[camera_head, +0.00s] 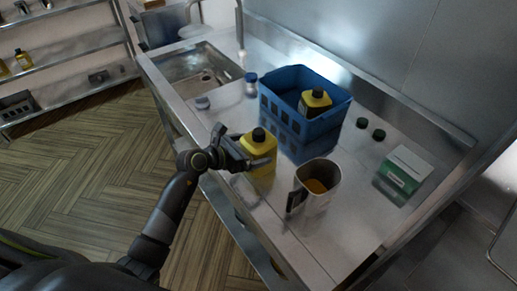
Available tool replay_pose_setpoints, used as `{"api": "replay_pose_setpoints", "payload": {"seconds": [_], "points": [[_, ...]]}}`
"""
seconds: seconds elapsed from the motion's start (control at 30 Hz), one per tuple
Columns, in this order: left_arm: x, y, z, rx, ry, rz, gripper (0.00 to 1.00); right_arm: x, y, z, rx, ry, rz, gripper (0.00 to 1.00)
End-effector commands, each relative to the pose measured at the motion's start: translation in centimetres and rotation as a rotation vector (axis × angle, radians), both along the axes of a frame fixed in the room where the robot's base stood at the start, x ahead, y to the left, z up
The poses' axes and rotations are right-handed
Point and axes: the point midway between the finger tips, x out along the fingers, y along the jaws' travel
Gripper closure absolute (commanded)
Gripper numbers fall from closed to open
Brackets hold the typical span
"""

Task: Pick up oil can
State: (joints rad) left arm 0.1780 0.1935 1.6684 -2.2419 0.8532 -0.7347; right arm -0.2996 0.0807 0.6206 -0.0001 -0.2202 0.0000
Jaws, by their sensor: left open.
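A yellow oil can (262,148) with a black cap stands upright on the steel counter, near its front edge. My left gripper (248,155) is open at the left side of this can, and a finger overlaps it in the picture. I cannot tell whether the fingers touch the can. A second yellow can (315,101) with a black cap stands inside the blue basket (286,121) behind. My right gripper is not in view.
A metal pitcher (321,183) with amber contents stands to the right of the front can. A green and white box (403,173) and two dark caps (379,135) lie further right. A sink (192,65) and a small blue-capped bottle (251,84) are behind left.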

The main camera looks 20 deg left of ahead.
Motion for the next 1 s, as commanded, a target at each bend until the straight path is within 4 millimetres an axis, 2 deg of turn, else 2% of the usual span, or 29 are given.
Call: {"api": "replay_pose_setpoints", "payload": {"seconds": [0.07, 0.23, 0.57, 0.93, 1.0], "points": [[0.8, -0.8, 0.1, -0.003, 0.002, 0.0, 0.0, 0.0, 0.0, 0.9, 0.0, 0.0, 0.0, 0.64], [2.0, -1.5, -0.7, -0.001, 0.0, 0.0, 0.0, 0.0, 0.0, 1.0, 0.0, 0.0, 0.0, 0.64], [2.3, -1.7, -1.0, 0.0, 0.0, 0.0, 0.0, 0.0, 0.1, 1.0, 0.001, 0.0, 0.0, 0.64], [2.3, -1.7, -1.1, 0.0, 0.0, 0.001, 0.47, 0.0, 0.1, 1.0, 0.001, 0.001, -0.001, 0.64], [2.3, -1.7, -0.9, 0.0, -0.002, 0.001, 0.48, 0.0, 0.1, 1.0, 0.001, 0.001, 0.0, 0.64]]}}
